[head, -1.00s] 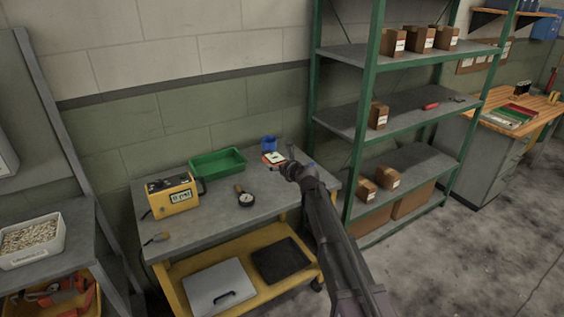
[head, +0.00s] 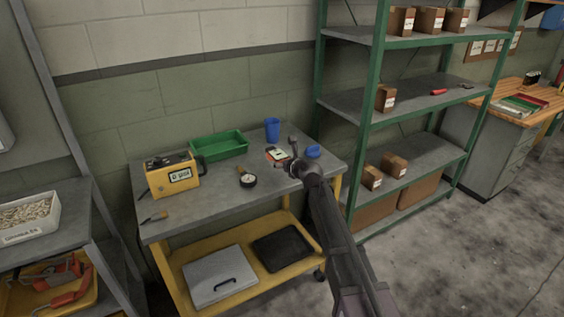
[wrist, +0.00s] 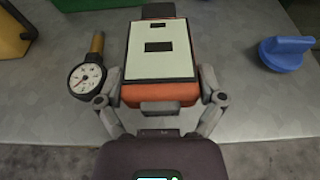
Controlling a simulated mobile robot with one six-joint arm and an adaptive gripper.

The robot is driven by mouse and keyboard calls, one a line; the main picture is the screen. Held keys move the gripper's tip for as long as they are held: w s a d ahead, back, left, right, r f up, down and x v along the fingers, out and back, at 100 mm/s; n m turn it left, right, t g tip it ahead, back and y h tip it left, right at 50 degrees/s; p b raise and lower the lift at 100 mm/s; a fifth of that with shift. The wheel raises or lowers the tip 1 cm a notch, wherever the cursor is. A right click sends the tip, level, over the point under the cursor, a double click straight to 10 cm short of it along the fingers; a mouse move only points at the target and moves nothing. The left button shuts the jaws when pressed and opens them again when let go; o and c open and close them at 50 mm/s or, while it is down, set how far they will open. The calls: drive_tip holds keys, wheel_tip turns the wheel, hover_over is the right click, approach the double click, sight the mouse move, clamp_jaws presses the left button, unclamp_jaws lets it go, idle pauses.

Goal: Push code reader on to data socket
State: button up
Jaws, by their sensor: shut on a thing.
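The code reader appears to be the orange handheld unit with a pale face (wrist: 160,55), which also shows small in the head view (head: 277,154). My gripper (wrist: 160,98) has a finger against each side of its near end and is shut on it. In the head view my gripper (head: 291,160) is over the right part of the grey bench. I cannot tell whether the reader touches the bench. A dark block (wrist: 159,10) shows at the reader's far end; I cannot tell whether it is part of the reader or the data socket.
A round gauge (wrist: 87,78) lies close left of the reader, and a blue knob-like piece (wrist: 286,52) is to its right. A blue cup (head: 272,130), green tray (head: 219,146) and yellow meter (head: 172,176) stand on the bench. Green-posted shelving (head: 370,110) is close on the right.

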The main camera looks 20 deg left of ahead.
sight(282, 181)
drive_tip(key=shift+f, duration=0.15)
drive_tip(key=shift+f+b, duration=3.35)
drive_tip(key=shift+b, duration=0.15)
drive_tip(key=o, duration=0.9)
drive_tip(key=shift+c, duration=0.2)
drive_tip(key=shift+r, duration=0.2)
wheel_tip(282, 181, up, 18)
drive_tip(key=p, duration=1.8)
